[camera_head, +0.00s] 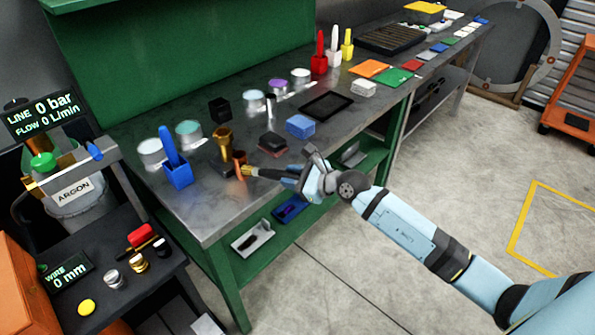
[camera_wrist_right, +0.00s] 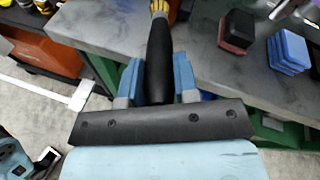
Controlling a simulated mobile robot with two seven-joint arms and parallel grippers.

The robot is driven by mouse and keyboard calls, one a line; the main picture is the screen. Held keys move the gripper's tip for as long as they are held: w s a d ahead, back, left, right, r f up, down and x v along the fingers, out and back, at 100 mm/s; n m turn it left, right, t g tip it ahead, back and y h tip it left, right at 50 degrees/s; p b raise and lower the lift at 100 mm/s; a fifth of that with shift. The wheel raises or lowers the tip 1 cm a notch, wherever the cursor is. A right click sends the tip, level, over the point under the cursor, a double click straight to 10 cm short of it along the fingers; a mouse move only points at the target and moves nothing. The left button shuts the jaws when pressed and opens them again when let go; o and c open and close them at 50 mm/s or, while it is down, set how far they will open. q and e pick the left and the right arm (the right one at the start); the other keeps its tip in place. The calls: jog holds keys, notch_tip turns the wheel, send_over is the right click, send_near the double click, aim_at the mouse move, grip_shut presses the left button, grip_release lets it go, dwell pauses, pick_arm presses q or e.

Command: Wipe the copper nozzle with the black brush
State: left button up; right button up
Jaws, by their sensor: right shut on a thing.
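My right gripper (camera_head: 282,173) is at the front edge of the bench, shut on the black brush (camera_head: 262,173). In the right wrist view, the brush's black handle (camera_wrist_right: 158,55) runs between the two blue fingers of the gripper (camera_wrist_right: 158,80) and points away from it. Its yellow-brass end is at the top of that view. In the head view, this end lies close beside the copper nozzle (camera_head: 239,160), which stands upright on the bench near its edge. I cannot tell whether they touch. My left gripper is not in view.
The grey bench top (camera_head: 207,207) holds a blue holder (camera_head: 178,174), a brass cup-like piece (camera_head: 224,141), a dark red-based block (camera_head: 272,143) and a blue block (camera_head: 300,126) near the nozzle. A lower green shelf (camera_head: 262,242) carries trays.

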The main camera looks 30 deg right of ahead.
jog(key=shift+w+a+r+p, duration=0.15)
jog(key=shift+a+r+p, duration=0.4)
jog(key=shift+p, duration=0.9)
jog(key=shift+a+f, duration=0.25)
jog(key=shift+a, duration=0.2)
